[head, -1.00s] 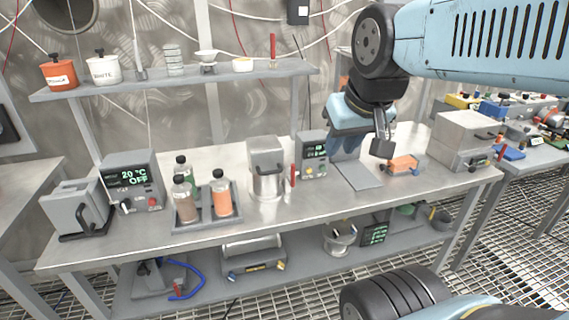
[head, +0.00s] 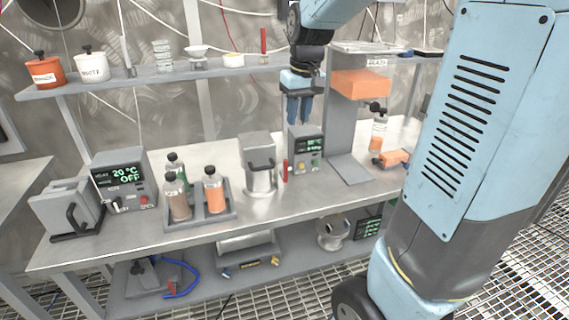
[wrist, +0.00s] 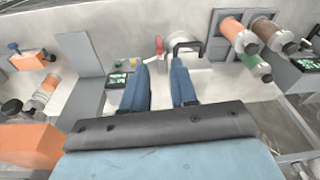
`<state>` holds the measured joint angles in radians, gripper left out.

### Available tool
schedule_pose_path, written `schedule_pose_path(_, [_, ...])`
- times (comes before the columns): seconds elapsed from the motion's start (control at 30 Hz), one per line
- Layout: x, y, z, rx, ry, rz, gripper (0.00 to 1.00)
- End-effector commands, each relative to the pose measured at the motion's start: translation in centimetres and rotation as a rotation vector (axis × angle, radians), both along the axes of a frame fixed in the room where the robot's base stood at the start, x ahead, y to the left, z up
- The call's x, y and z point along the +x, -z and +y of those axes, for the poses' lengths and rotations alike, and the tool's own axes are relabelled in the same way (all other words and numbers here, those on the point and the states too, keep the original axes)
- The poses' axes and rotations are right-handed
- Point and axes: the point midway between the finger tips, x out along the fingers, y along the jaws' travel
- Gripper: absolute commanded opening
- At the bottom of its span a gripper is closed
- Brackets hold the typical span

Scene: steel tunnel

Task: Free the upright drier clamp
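A grey upright stand (head: 342,125) rises from a flat base plate on the bench. An orange block (head: 362,84) sits high on it, and a clear bottle with an orange band (head: 378,132) and dark cap is below the block. A small orange block with a dark knob (head: 393,158) lies at the bottle's foot. I cannot tell which part is the clamp. My gripper (head: 299,118) points down left of the stand, above and behind the small display box. In the wrist view my gripper (wrist: 160,68) has its blue fingers apart with nothing between them. The bottle shows at left (wrist: 45,88).
A small green-display box (head: 305,150) stands below my gripper, with a steel pot (head: 260,165) and a bottle rack (head: 228,212) to its left. A shelf (head: 150,78) with jars runs behind. Part of the bench at right is hidden by my arm.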

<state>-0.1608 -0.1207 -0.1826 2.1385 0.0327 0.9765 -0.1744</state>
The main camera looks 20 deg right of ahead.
Motion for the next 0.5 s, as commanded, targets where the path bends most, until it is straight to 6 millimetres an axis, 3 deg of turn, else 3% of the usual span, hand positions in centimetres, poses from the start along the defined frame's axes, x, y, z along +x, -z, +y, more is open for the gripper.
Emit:
schedule_pose_path(0.2, [5.1, 3.4, 0.4, -0.025, -0.035, 0.087, 0.27])
schedule_pose_path(0.5, [8.4, 6.1, 0.6, -0.049, -0.060, 0.142, 0.27])
